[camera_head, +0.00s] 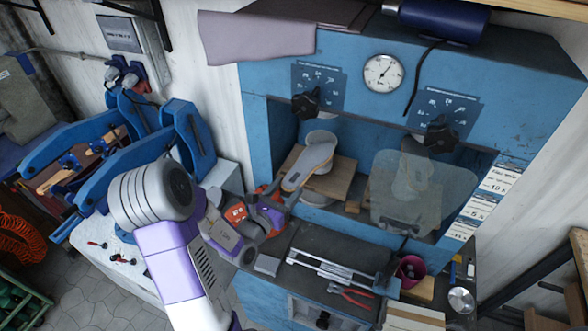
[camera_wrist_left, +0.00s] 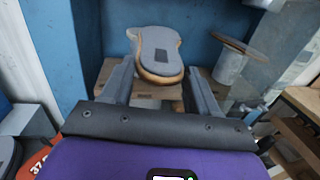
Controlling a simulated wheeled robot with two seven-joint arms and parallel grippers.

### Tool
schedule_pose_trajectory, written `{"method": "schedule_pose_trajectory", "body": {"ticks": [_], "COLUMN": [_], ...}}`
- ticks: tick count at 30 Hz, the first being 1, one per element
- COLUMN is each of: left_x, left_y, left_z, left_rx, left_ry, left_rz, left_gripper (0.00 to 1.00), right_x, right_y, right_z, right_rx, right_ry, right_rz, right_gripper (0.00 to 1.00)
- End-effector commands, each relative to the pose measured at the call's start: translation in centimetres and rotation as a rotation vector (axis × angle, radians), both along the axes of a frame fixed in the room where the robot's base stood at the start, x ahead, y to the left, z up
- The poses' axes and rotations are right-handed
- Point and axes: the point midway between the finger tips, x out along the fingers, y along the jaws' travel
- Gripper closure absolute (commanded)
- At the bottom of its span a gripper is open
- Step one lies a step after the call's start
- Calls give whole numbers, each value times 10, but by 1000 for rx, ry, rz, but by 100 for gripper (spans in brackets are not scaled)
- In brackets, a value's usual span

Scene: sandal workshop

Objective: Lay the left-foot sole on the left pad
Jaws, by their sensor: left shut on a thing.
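The sole (camera_head: 308,166) is grey with a tan edge and a dark patch, and it stretches up and right from my left gripper (camera_head: 275,203). A wooden pad (camera_head: 338,181) lies under and beside the sole in the left bay of the blue press. Wood also shows below the sole in the wrist view (camera_wrist_left: 150,91). I cannot tell whether the sole touches the pad. My right gripper is not in view.
A see-through shield (camera_head: 425,195) covers the right bay. A dark ledge (camera_head: 335,247) in front holds metal rods (camera_head: 330,267), red pliers (camera_head: 350,294) and a pink cup (camera_head: 410,270). The press (camera_head: 258,120) frames the bay with a wall on the left.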

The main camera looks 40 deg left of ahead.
Motion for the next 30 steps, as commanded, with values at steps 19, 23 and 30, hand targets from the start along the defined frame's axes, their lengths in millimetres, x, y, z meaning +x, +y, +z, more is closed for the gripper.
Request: {"method": "schedule_pose_trajectory", "body": {"ticks": [19,23,30], "left_x": [37,50,73], "left_y": [13,15,21], "left_z": [6,6,4], "left_rx": [1,0,0], "left_ry": [-7,-8,-7], "left_rz": [12,12,12], "left_gripper": [67,67,67], "right_x": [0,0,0], "right_y": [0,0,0], "right_z": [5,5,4], "right_rx": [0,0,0], "right_ry": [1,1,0], "right_rz": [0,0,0], "right_gripper": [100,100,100]}}
